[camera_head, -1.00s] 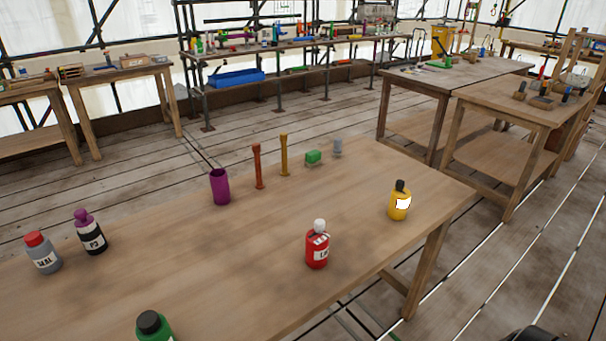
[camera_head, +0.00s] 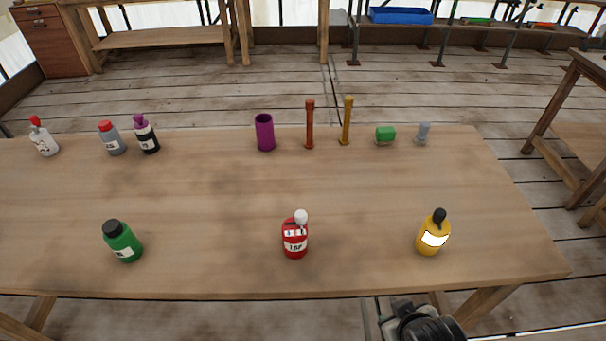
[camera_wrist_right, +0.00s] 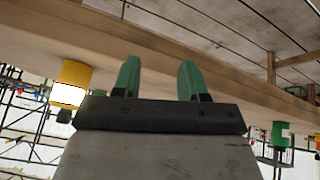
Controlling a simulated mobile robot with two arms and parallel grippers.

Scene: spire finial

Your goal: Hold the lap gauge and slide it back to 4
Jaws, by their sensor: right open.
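I cannot make out a lap gauge for certain in either view. My right gripper (camera_wrist_right: 157,82) is open and empty, its two green fingers apart, in the right wrist view. That view is tilted over, with the table edge beyond the fingers. A dark part of my own body shows at the bottom edge of the head view. My left gripper is not in view.
On the wooden table (camera_head: 210,205), a green bottle (camera_head: 123,242), red bottle (camera_head: 295,240) and yellow bottle (camera_head: 433,235) stand near the front edge. Several bottles, including a grey one (camera_head: 113,140), stand at the far left. The table's middle is clear. Another table (camera_head: 585,125) stands right.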

